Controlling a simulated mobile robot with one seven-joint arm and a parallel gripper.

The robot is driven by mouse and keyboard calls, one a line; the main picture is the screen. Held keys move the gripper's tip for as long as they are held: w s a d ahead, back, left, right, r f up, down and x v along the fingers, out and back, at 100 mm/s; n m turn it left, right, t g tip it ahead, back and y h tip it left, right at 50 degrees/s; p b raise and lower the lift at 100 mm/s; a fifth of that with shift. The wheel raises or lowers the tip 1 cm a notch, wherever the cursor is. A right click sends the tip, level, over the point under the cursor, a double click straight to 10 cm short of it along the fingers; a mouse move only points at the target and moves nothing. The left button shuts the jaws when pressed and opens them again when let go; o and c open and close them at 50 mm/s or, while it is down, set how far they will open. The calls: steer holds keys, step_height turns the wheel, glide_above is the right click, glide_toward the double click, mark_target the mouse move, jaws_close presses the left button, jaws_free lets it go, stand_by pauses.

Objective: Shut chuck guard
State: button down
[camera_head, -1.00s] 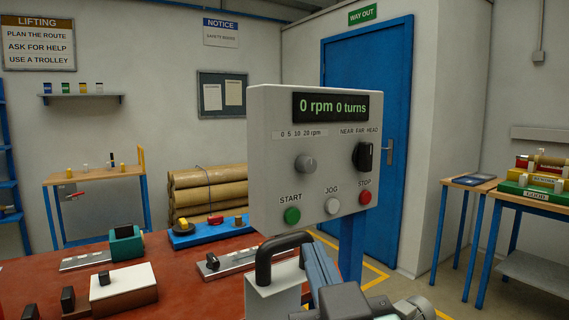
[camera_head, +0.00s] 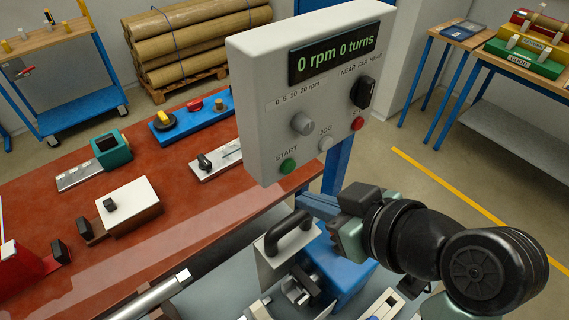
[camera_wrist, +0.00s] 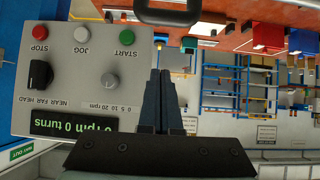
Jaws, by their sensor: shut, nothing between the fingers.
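A light grey panel (camera_head: 268,268) with a black bar handle (camera_head: 289,231) stands beside the metal chuck parts (camera_head: 300,287), which show uncovered to its right. It looks like the chuck guard; its hinge is not clear. My gripper (camera_head: 304,200) has its blue fingers just behind and right of the handle, below the control box. I cannot tell whether they touch the handle. In the wrist view my gripper (camera_wrist: 160,72) has its fingers together and empty, and the black handle (camera_wrist: 168,12) crosses the top edge beyond the tips.
A grey control box (camera_head: 310,95) reading 0 rpm 0 turns hangs close above my fingers on a blue post (camera_head: 337,165). The red bench (camera_head: 190,205) on the left holds a white-topped block (camera_head: 130,205) and small fixtures. Open floor lies to the right.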

mark_target(290, 218)
steer(key=w+a+f+p, duration=0.1)
steer(key=f, duration=0.1)
steer(key=w+a+f+p, duration=0.1)
steer(key=f+p, duration=0.1)
steer(key=w+a+f+p, duration=0.1)
steer(key=w+f, duration=0.1)
steer(key=f, duration=0.1)
steer(key=shift+w+a, duration=0.1)
steer(key=shift+s+d+f, duration=0.2)
steer(key=shift+s+f, duration=0.1)
steer(key=shift+f, duration=0.1)
steer(key=shift+f, duration=0.1)
